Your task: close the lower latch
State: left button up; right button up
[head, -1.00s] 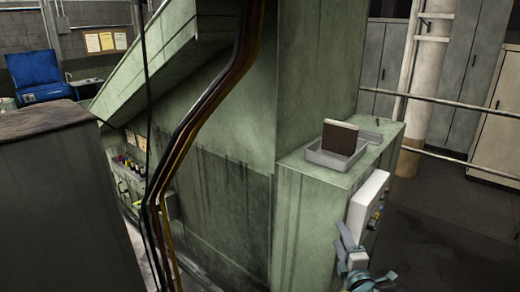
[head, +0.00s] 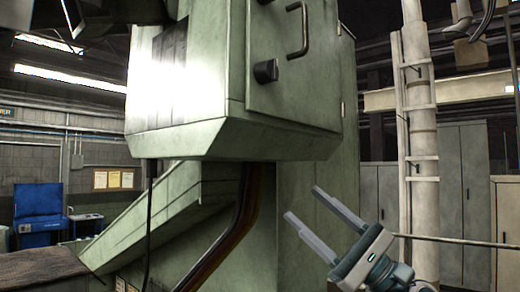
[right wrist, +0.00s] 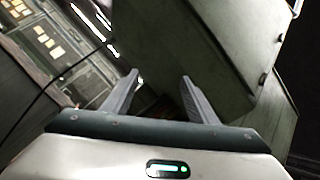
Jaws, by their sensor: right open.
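A green machine cabinet (head: 225,115) hangs at the upper middle of the head view. On its door (head: 325,85) is a dark, blocky latch (head: 265,71), low near the left edge. Another dark piece, perhaps an upper latch, is cut off by the top of the frame. I cannot tell how far the lower latch is turned. My right gripper (head: 304,203) is open and empty, below the cabinet and apart from the latch. In the right wrist view its spread fingers (right wrist: 160,77) point toward green panels (right wrist: 225,50). My left gripper is not in view.
A curved door handle (head: 298,30) sticks out right of the latch. Dark cables (head: 232,225) run down below the cabinet. A pale column with a ladder (head: 420,150) and a rail (head: 455,241) stand to the right.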

jog(key=s+a+r+n+g+h+p, duration=0.1)
jog(key=s+a+r+n+g+h, duration=0.15)
jog(key=s+r+n, duration=0.8)
jog(key=s+a+r+n+g+h, duration=0.2)
jog(key=s+r+n+h, duration=0.4)
jog(key=n, duration=0.8)
jog(key=s+d+r+n+t, duration=0.2)
jog(key=d+r+n+t, duration=0.2)
jog(key=r, duration=0.3)
jog(key=shift+d+t+h, duration=0.4)
jog(key=shift+t+h, duration=0.05)
